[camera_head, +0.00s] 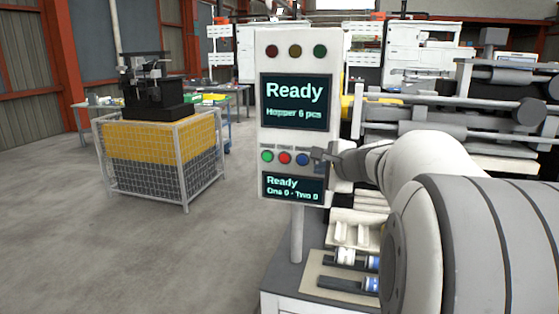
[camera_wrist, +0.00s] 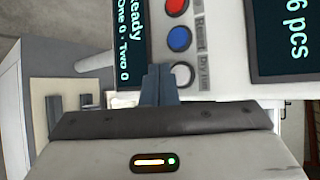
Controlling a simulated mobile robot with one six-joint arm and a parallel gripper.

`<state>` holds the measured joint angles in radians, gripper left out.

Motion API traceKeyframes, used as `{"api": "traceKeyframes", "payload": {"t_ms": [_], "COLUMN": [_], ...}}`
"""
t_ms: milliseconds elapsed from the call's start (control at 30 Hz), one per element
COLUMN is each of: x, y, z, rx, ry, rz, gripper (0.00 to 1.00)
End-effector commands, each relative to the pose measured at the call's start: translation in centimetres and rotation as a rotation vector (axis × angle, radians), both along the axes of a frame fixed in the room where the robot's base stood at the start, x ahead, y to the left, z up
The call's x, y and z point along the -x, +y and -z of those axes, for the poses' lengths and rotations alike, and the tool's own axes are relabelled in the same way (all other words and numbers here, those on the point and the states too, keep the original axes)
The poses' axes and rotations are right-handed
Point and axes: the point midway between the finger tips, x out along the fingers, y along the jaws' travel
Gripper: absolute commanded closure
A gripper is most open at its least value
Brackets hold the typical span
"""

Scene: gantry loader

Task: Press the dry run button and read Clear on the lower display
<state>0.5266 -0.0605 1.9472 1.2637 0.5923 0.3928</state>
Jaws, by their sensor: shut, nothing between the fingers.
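The control panel (camera_head: 259,140) stands upright on a post. Its lower display (camera_head: 293,187) reads "Ready" and "One 0 · Two 0", not Clear. My gripper (camera_head: 318,155) is shut and empty, at the right end of the button row. It hides the dry run button in the head view. In the wrist view, the whitish dry run button (camera_wrist: 182,76) shows beside the tips of my gripper (camera_wrist: 160,70), next to its "Dry run" label. I cannot tell whether the fingertips touch the panel.
Green (camera_head: 267,156), red (camera_head: 285,158) and blue (camera_head: 303,159) buttons share the row. The upper display (camera_head: 296,101) reads "Ready, Hopper 6 pcs". A mesh crate (camera_head: 187,205) stands at left; machinery (camera_head: 470,105) fills the right. Floor between crate and panel is clear.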

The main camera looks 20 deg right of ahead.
Motion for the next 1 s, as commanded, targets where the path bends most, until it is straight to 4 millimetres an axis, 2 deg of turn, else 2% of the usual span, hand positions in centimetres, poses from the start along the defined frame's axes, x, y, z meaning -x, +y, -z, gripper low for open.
{"api": "traceKeyframes", "payload": {"t_ms": [233,1000], "x": [-1.03,-1.07], "y": [-0.69,-0.59], "z": [0.08,0.06], "rx": [0.000,0.000], "ry": [0.001,0.000], "rz": [0.000,-0.002], "gripper": [1.00,1.00]}}
